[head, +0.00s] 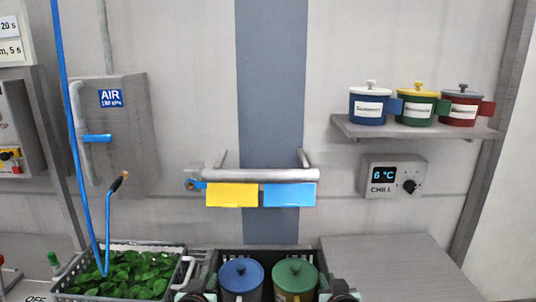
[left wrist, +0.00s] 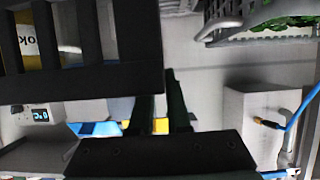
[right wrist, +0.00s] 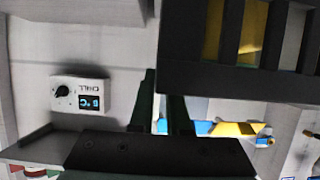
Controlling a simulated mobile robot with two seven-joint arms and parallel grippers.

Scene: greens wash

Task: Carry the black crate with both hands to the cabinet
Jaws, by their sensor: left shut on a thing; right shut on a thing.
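The black crate (head: 228,256) is at the bottom centre of the head view, its near part cut off by the frame. It holds a blue lidded pot (head: 241,276) and a green lidded pot (head: 295,277). My left gripper (head: 190,293) is shut on the crate's left side. My right gripper (head: 343,293) is shut on its right side. The slatted crate wall shows close up in the left wrist view (left wrist: 80,82) and the right wrist view (right wrist: 235,76). A flat grey top (head: 390,262), possibly the cabinet, lies to the right under the CHILL panel (head: 393,177).
A grey crate of green leaves (head: 125,270) stands close to the left of my left gripper. A blue hose (head: 75,130) hangs there. A rail with yellow and blue cloths (head: 255,178) is on the wall ahead. A shelf (head: 420,132) with three lidded mugs is upper right.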

